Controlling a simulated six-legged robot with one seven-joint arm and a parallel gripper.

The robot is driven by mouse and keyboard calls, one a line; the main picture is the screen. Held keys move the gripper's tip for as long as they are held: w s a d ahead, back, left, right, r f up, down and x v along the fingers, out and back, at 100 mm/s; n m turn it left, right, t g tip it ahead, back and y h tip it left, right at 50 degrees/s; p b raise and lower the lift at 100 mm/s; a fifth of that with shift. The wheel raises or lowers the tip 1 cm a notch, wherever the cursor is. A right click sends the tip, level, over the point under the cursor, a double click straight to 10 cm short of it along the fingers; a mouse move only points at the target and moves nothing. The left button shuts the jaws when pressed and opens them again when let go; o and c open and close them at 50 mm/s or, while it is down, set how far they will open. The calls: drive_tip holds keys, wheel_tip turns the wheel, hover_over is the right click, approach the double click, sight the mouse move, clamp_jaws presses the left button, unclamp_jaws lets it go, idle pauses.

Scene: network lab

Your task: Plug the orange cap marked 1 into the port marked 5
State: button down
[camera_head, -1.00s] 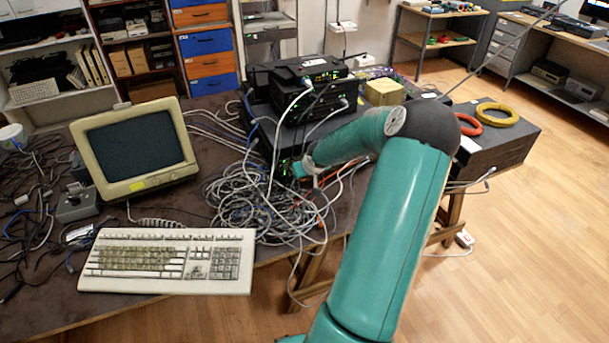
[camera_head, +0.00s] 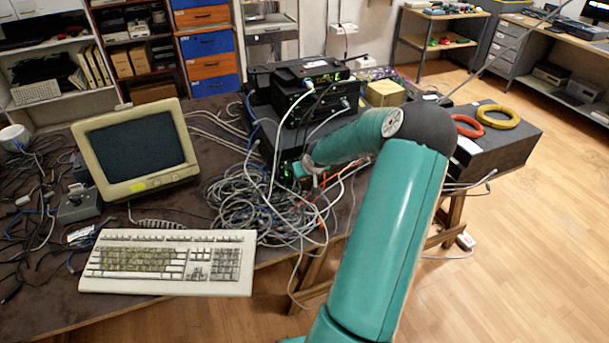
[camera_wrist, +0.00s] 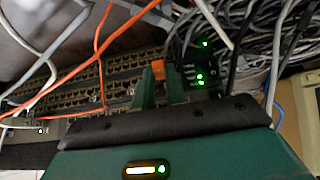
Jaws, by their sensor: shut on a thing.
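My gripper (camera_wrist: 158,88) is shut on a small orange cap (camera_wrist: 158,70), which shows between the green fingertips in the wrist view. No number can be read on it. The cap is close to a panel with rows of dark ports (camera_wrist: 118,72). I cannot tell whether it touches the panel. No port number is legible, so I cannot tell which is port 5. In the head view my gripper (camera_head: 303,169) is small, at the front of the stacked network devices (camera_head: 310,95), and the cap cannot be made out there.
A heap of grey cables (camera_head: 255,205) lies left of my gripper on the table. Orange cables (camera_wrist: 99,45) cross the port panel in the wrist view. A keyboard (camera_head: 165,262) and monitor (camera_head: 135,150) stand at left. Yellow (camera_head: 498,116) and red (camera_head: 467,126) coils lie at right.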

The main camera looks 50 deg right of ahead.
drive_tip(key=shift+w+d, duration=0.2)
drive_tip(key=shift+w, duration=0.1)
idle(0.4)
drive_tip(key=c, duration=1.4)
unclamp_jaws()
drive_tip(key=shift+o, duration=0.2)
drive_tip(key=v, duration=1.3)
drive_tip(key=shift+s+r, duration=0.2)
drive_tip(key=shift+r, duration=0.15)
drive_tip(key=shift+a, duration=0.2)
